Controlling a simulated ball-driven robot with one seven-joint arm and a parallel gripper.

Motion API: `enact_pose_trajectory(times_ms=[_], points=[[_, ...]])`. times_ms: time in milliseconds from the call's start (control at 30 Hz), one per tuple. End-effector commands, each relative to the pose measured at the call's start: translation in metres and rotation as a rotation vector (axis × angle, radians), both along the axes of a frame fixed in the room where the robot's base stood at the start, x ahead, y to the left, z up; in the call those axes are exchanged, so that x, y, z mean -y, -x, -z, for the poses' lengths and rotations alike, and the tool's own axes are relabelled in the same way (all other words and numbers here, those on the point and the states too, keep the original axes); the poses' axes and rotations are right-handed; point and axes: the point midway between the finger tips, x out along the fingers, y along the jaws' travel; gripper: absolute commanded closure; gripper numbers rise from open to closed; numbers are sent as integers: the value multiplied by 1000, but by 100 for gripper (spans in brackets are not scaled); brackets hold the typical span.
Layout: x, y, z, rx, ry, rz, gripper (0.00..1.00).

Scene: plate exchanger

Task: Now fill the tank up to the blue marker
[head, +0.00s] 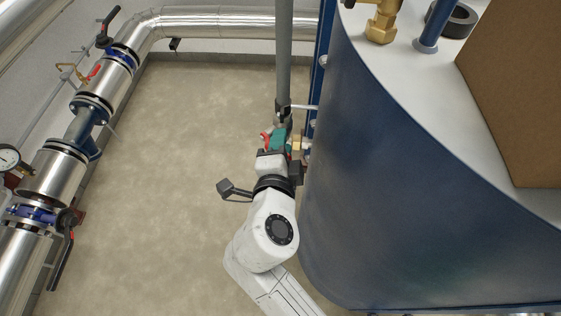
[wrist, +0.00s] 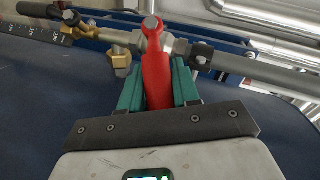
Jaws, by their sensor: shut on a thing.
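The blue tank (head: 375,200) with a pale top stands at the right in the head view; its dark blue wall also fills much of the wrist view (wrist: 285,125). My gripper (head: 277,140) is at the tank's left side, by the foot of a grey upright pipe (head: 283,60). In the wrist view, the green fingers of my gripper (wrist: 158,92) are shut on the red valve lever (wrist: 155,75), one finger on each side. A black scale with white marks (wrist: 40,33) shows at the upper left there. I cannot make out the blue marker or the water level.
Brass fittings (wrist: 98,50) sit close to the lever. A cardboard box (head: 520,90) and a brass fitting (head: 382,22) stand on the tank top. Silver pipes with valves (head: 85,105) run along the left wall. The floor (head: 170,170) between is clear.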

Motion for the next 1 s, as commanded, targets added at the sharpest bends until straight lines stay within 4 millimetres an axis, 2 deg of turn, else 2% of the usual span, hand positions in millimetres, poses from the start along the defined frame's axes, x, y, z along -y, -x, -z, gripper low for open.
enact_pose_trajectory(times_ms=[33, 1000], points=[[1, 0, 13, 14, -16, 2, 100], [4, 2, 31, 272, -257, 1, 100]])
